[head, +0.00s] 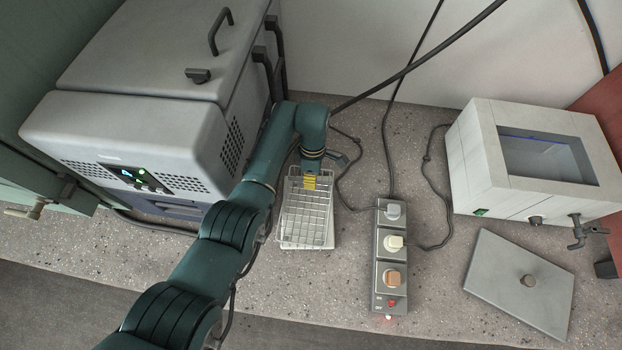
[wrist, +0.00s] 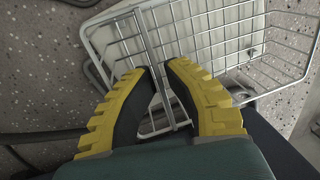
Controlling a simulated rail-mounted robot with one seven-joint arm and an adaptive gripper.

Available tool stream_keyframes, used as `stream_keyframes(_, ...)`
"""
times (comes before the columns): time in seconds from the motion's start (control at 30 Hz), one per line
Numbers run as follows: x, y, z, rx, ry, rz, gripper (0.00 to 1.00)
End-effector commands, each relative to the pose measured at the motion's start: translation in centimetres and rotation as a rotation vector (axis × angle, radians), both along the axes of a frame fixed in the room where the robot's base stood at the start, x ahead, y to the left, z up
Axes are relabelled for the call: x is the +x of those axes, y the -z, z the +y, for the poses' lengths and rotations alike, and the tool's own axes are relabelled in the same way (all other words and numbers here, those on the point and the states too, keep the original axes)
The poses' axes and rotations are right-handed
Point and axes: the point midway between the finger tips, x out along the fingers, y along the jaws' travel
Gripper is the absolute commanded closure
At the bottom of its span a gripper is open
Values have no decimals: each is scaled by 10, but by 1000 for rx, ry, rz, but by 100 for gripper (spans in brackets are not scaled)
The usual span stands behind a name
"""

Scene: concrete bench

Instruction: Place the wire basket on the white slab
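The wire basket (head: 305,212), an open box of pale metal wire, is at mid-bench in the head view, in front of the grey cabinet. It fills the upper part of the wrist view (wrist: 215,40). My gripper (head: 311,182), with yellow-backed black fingers, is at the basket's far end. In the wrist view the fingers (wrist: 160,68) close on a thin metal bar of the basket, one on each side. A pale flat surface, apparently the white slab (head: 308,246), shows at the basket's near edge. The basket hides most of it, and I cannot tell whether they touch.
A grey cabinet (head: 130,130) stands left. A strip of switches and plugs (head: 391,255) with cables lies right of the basket. Further right are a white box with a recessed basin (head: 480,165) and a grey lid with a knob (head: 505,285). Front bench is clear.

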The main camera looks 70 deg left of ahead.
Motion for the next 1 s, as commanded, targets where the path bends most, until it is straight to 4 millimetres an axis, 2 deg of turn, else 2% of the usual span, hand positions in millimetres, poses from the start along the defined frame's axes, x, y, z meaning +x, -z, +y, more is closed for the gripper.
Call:
stream_keyframes(0.03, 0, 0, 0, 0, 0, 0, 79)
stream_keyframes(0.1, 0, 0, 0, 0, 0, 0, 67)
stream_keyframes(0.37, 0, -1, 0, 0, 0, 0, 67)
stream_keyframes(0.47, 1, -8, 2, 2, 0, -1, 67)
stream_keyframes(0.57, 3, -26, 5, 3, 0, -3, 67)
stream_keyframes(0.8, 8, -85, 16, 3, 0, -1, 67)
stream_keyframes(1.0, 11, -114, 21, 1, 0, 0, 67)
